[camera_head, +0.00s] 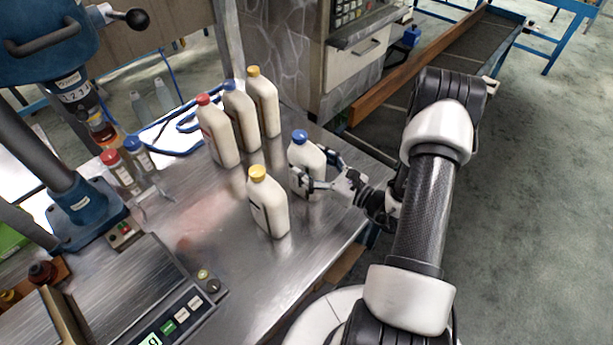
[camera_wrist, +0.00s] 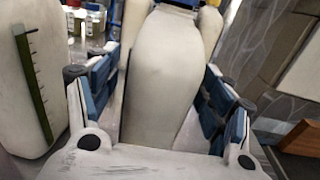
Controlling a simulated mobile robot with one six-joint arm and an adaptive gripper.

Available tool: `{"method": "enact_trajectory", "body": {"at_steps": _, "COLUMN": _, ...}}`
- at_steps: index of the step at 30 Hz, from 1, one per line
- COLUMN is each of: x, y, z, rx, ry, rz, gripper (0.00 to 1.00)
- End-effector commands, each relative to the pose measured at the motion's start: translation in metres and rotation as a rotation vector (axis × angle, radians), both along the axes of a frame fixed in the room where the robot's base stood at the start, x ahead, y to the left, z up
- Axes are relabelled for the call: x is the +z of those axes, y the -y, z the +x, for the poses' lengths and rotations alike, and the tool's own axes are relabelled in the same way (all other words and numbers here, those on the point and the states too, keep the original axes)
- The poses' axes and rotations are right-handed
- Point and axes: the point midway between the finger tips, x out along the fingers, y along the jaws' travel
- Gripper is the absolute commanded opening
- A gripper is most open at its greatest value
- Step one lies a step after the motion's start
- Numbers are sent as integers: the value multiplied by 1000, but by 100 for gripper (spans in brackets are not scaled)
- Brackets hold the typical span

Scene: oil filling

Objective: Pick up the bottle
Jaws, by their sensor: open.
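A white bottle with a blue cap (camera_head: 304,158) stands upright on the metal table near its right edge. My gripper (camera_head: 318,172) is level with this bottle, with its fingers open on either side of the body. In the wrist view the bottle body (camera_wrist: 168,75) fills the middle, between the blue finger pads of my gripper (camera_wrist: 160,95). Whether the pads touch it is hard to tell. A yellow-capped white bottle (camera_head: 268,205) stands nearer the front left; its side with a dark scale (camera_wrist: 38,85) shows at the left in the wrist view.
Red-capped (camera_head: 217,135), blue-capped (camera_head: 242,118) and yellow-capped (camera_head: 264,103) bottles stand in a row behind. A scale with buttons (camera_head: 165,310) and a blue drill-press-like machine (camera_head: 85,205) occupy the left. The metal table (camera_head: 315,235) is bare at the front right.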

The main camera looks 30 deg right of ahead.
Motion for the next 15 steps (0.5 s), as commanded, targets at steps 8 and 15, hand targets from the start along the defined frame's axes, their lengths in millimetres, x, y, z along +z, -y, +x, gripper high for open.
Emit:
{"method": "enact_trajectory", "body": {"at_steps": 8, "x": 0, "y": -7, "z": 17, "rx": -1, "ry": 0, "rz": 0, "gripper": 74}}
{"method": "enact_trajectory", "body": {"at_steps": 15, "x": 0, "y": -7, "z": 17, "rx": -1, "ry": 0, "rz": 0, "gripper": 66}}
